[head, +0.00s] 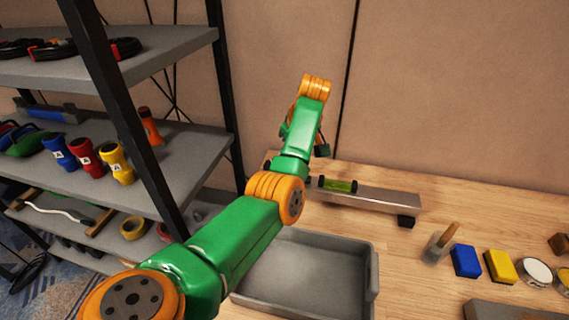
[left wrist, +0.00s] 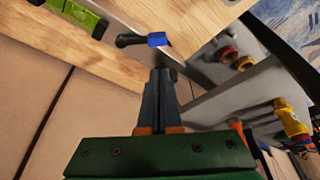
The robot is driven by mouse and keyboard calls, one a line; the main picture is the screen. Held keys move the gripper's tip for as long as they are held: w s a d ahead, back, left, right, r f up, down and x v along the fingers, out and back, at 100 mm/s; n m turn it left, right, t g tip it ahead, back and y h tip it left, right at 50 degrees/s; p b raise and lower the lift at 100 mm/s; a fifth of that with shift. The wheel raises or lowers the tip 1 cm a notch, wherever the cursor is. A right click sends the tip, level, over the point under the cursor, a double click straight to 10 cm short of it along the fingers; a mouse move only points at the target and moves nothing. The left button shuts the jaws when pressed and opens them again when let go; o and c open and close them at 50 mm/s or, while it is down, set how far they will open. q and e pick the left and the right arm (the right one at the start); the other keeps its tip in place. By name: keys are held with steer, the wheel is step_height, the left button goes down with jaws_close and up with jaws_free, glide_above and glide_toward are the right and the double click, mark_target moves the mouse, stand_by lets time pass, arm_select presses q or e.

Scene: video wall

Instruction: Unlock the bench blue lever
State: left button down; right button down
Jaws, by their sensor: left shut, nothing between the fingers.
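The blue lever (left wrist: 157,39) shows in the left wrist view as a blue tip on a short black arm, at the end of a metal bar beside the wooden bench top. My left gripper (left wrist: 164,73) is shut and empty, its fingertips just below the blue tip in the picture. I cannot tell whether they touch it. In the head view my left arm reaches over the bench (head: 480,215) and covers the lever's end of the bar (head: 375,196); the blue tip is hidden there. My right gripper is not in view.
A green spirit level (head: 338,185) is on the bar. A grey tray (head: 300,270) lies below my arm. A shelf rack (head: 170,150) with several coloured torches stands at left. Blue (head: 466,261) and yellow (head: 500,266) blocks lie at right.

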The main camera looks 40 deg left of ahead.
arm_select(q)
steer(key=x, duration=0.9)
steer(key=shift+f, duration=0.4)
